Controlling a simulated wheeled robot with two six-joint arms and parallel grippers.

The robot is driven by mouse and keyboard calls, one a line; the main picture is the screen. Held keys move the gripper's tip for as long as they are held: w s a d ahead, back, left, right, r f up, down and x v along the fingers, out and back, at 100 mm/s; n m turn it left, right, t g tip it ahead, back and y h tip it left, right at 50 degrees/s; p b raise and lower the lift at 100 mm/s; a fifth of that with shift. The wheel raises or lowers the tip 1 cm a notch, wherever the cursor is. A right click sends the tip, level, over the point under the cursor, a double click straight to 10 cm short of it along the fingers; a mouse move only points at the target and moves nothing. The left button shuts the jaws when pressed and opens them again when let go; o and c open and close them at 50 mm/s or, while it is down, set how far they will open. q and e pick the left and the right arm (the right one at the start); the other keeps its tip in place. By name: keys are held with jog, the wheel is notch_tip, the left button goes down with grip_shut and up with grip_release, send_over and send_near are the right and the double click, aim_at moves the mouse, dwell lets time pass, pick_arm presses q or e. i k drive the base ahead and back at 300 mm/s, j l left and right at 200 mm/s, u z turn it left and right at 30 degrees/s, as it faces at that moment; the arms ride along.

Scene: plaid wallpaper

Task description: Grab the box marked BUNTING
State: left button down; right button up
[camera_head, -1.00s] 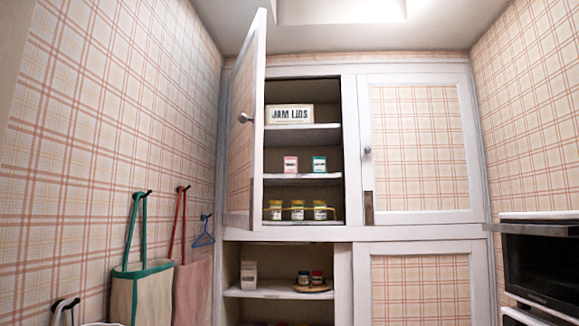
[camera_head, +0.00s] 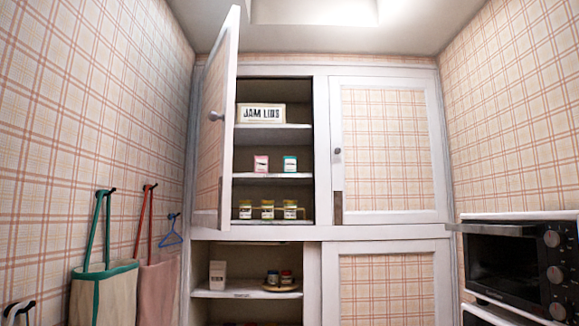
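No box with a readable BUNTING mark is in view. The open upper left cupboard (camera_head: 273,126) holds a cream box marked JAM LIDS (camera_head: 262,113) on its top shelf. Its middle shelf has a pink container (camera_head: 261,164) and a teal container (camera_head: 290,164), with labels too small to read. The upper right cupboard door (camera_head: 390,150) is shut and hides what is behind it. The lower right door (camera_head: 390,290) is shut too. Neither of my grippers is in view.
Jars (camera_head: 267,209) stand behind a rail. The open lower cupboard holds a white carton (camera_head: 217,275) and small jars on a round tray (camera_head: 281,288). The opened door (camera_head: 217,125) juts toward me. Bags (camera_head: 104,293) hang at left; an oven (camera_head: 515,268) stands at right.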

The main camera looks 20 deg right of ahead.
aim_at(290, 163)
jog(key=u, duration=2.35)
jog(key=l+u, duration=0.3)
jog(key=u, duration=0.15)
jog(key=l+u, duration=0.45)
jog(key=k+l+u, duration=0.1)
jog(key=u, duration=0.3)
jog(key=k+l+u, duration=0.1)
jog(key=l+u, duration=0.35)
jog(key=k+l+u, duration=0.2)
jog(key=u, duration=0.15)
jog(key=k+l+u, duration=0.15)
jog(key=k+u, duration=0.55)
jog(key=k+z, duration=0.4)
jog(key=k+l+z, duration=0.2)
jog(key=z, duration=0.2)
jog(key=k+z, duration=0.15)
jog(key=z, duration=0.3)
jog(key=k+z, duration=0.1)
jog(key=z, duration=0.4)
jog(key=k+l+z, duration=0.1)
jog(key=z, duration=0.35)
jog(key=k+l+z, duration=0.1)
jog(key=z, duration=0.4)
jog(key=i+l, duration=0.05)
